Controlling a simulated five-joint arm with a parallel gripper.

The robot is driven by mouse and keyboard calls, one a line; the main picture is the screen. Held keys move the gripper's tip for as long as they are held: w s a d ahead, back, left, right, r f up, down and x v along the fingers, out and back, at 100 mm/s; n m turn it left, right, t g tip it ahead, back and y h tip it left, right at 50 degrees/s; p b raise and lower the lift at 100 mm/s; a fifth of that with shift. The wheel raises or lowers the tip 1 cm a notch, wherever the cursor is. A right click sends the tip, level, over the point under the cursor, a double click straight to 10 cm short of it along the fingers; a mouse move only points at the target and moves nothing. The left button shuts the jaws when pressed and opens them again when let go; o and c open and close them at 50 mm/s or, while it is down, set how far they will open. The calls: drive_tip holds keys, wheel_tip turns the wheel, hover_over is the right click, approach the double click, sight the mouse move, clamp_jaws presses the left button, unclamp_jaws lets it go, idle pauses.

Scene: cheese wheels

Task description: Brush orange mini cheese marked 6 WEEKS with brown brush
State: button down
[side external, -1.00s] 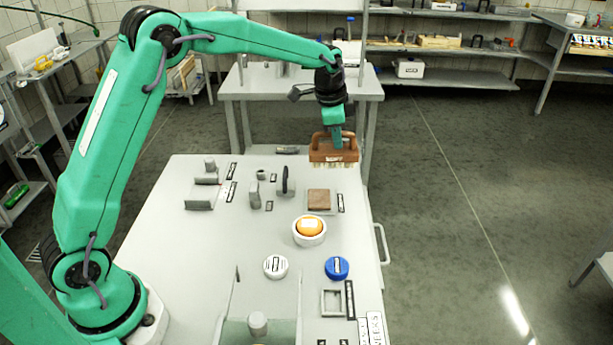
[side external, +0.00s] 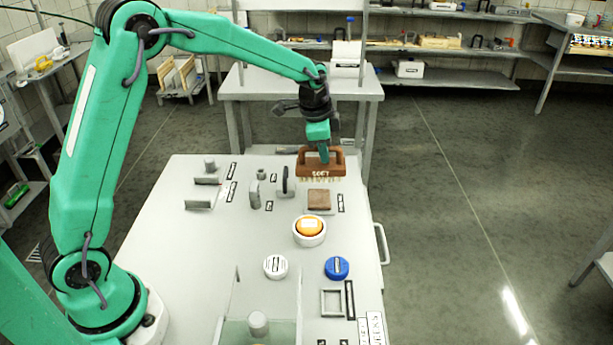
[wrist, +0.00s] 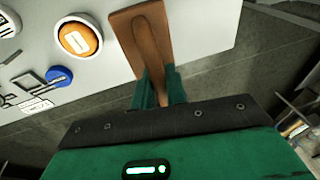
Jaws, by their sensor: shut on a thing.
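My gripper (side external: 322,152) is shut on the handle of a brown brush (side external: 335,168) and holds it near the far edge of the table. The brush has a word on its side that looks like SOFT, and its pale bristles point down. In the wrist view the brush (wrist: 146,42) extends from the green fingers (wrist: 160,88). The orange mini cheese (side external: 309,226) sits in a round white holder (side external: 309,242) with a pale label on top, too small to read. The cheese (wrist: 78,40) also shows in the wrist view, left of the brush and apart from it.
A brown square block (side external: 319,200) lies between the brush and the cheese. A blue round lid (side external: 337,268) and a white round lid (side external: 276,266) are nearer the front. Small grey holders and an upright dark disc (side external: 287,180) stand left of the brush.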

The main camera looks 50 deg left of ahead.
sight(323, 173)
drive_tip(key=shift+f, duration=0.1)
drive_tip(key=shift+s+x, duration=0.2)
drive_tip(key=shift+x, duration=0.7)
drive_tip(key=shift+s+x, duration=0.25)
drive_tip(key=shift+x, duration=0.7)
drive_tip(key=shift+s+x, duration=0.2)
drive_tip(key=shift+x, duration=0.7)
drive_tip(key=shift+x, duration=0.75)
idle(0.6)
drive_tip(key=shift+s, duration=0.2)
drive_tip(key=shift+w+r+v, duration=0.1)
drive_tip(key=shift+w+v, duration=0.2)
drive_tip(key=shift+v, duration=0.85)
drive_tip(key=shift+w+r+v, duration=0.1)
drive_tip(key=shift+w+v, duration=0.15)
drive_tip(key=shift+v, duration=0.9)
drive_tip(key=shift+w+v, duration=0.3)
drive_tip(key=shift+v, duration=0.85)
drive_tip(key=shift+r, duration=0.1)
drive_tip(key=s+d+r, duration=0.1)
drive_tip(key=s+d, duration=0.1)
drive_tip(key=s, duration=0.4)
drive_tip(key=s+d+r, duration=0.1)
drive_tip(key=s+r, duration=0.1)
drive_tip(key=s, duration=0.4)
drive_tip(key=shift+s+d, duration=0.35)
drive_tip(key=shift+s, duration=0.05)
